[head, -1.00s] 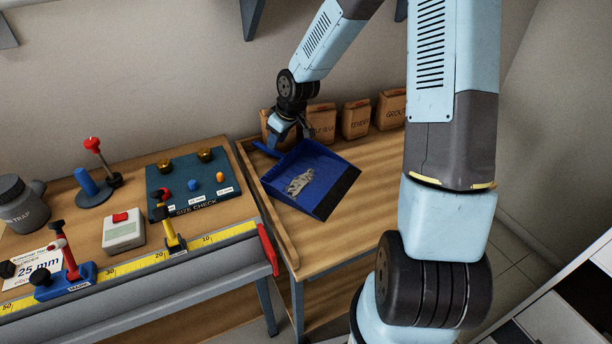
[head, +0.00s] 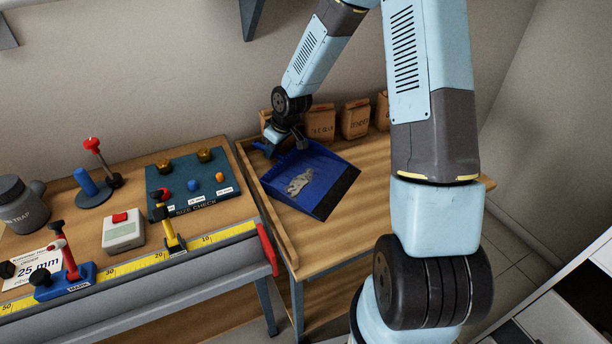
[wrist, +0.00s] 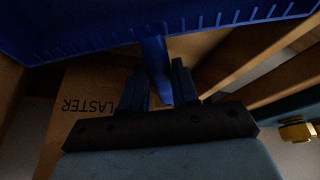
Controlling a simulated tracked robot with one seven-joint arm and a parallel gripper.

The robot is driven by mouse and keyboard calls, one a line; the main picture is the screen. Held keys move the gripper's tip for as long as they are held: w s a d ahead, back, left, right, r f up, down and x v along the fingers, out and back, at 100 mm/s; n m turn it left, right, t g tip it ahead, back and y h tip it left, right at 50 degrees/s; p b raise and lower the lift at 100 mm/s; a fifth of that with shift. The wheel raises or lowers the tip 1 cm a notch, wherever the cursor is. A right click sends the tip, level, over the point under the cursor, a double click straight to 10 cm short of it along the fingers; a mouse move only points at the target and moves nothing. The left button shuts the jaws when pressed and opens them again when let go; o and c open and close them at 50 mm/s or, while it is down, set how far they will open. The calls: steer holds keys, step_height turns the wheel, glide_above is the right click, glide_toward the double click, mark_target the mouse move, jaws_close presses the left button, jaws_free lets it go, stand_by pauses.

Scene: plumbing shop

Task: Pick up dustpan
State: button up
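The blue dustpan (head: 325,185) lies on the wooden bench at the right, with a grey patch of debris (head: 300,182) in its pan. My gripper (head: 285,148) is down at the pan's back left end, where the handle is. In the wrist view, the blue handle (wrist: 155,62) runs between the two fingers of my gripper (wrist: 160,88). The fingers stand close on both sides of the handle and look shut on it. The pan's underside or back edge (wrist: 90,28) fills the top of that view. The handle is mostly hidden in the head view.
Brown paper bags (head: 355,120) stand along the wall behind the dustpan, one with its lettering close by in the wrist view (wrist: 95,85). A raised wooden edge (head: 268,212) borders the bench's left side. The left bench holds a size-check board (head: 185,205) and tools.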

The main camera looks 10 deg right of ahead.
jaws_close()
stand_by(0.4)
steer(key=shift+d+r, duration=0.1)
